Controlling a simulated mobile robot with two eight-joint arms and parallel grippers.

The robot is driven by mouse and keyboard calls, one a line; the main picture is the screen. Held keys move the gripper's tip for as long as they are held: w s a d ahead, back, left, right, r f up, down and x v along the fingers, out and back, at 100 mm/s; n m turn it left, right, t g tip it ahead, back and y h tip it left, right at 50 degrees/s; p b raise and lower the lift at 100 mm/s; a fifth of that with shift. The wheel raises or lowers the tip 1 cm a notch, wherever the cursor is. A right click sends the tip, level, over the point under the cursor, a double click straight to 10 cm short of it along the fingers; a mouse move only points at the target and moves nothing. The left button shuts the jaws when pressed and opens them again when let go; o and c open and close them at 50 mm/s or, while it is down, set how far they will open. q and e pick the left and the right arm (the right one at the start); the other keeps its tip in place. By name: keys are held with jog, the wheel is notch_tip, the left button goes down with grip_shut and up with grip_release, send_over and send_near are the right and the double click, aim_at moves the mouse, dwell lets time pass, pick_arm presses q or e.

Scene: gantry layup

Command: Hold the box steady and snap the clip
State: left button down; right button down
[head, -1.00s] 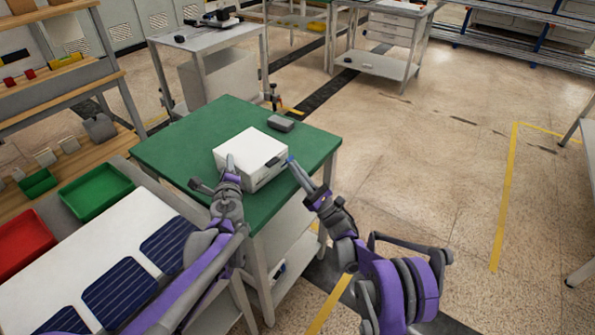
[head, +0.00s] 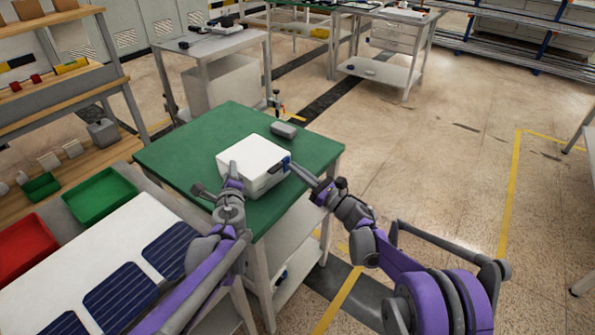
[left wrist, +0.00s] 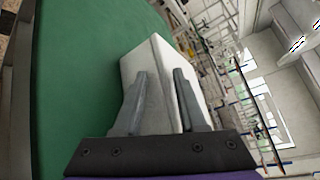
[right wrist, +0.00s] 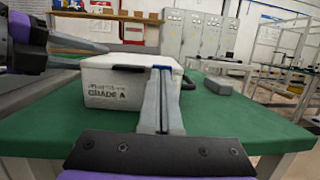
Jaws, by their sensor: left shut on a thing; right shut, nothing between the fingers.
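A small blue part (right wrist: 162,67), perhaps the clip, shows at those tips, beside a dark strip (right wrist: 128,67) along the lid edge. The fingers hide part of it, so contact and latching are unclear.
A grey block (head: 284,129) lies on the green table (head: 190,140) behind the box. A green bin (head: 100,194) and a red bin (head: 28,245) stand at left, beside a white panel with dark blue patches (head: 120,290). Open floor lies to the right.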

pick_arm(q)
jog(key=shift+d+f, duration=0.2)
jog(key=shift+d, duration=0.05)
pick_arm(e)
jog(key=r+v, duration=0.3)
jog(key=v, duration=1.1)
jog(key=shift+s+d, duration=0.15)
jog(key=shift+s, duration=0.2)
jog(key=shift+r, duration=0.15)
pick_arm(q)
jog(key=c, duration=0.9)
grip_release()
jog(key=o, duration=0.5)
jog(key=shift+w+f, duration=0.1)
jog(key=shift+w, duration=0.1)
jog(key=shift+a, duration=0.1)
pick_arm(e)
jog(key=shift+w, duration=0.2)
pick_arm(q)
jog(key=shift+s, duration=0.2)
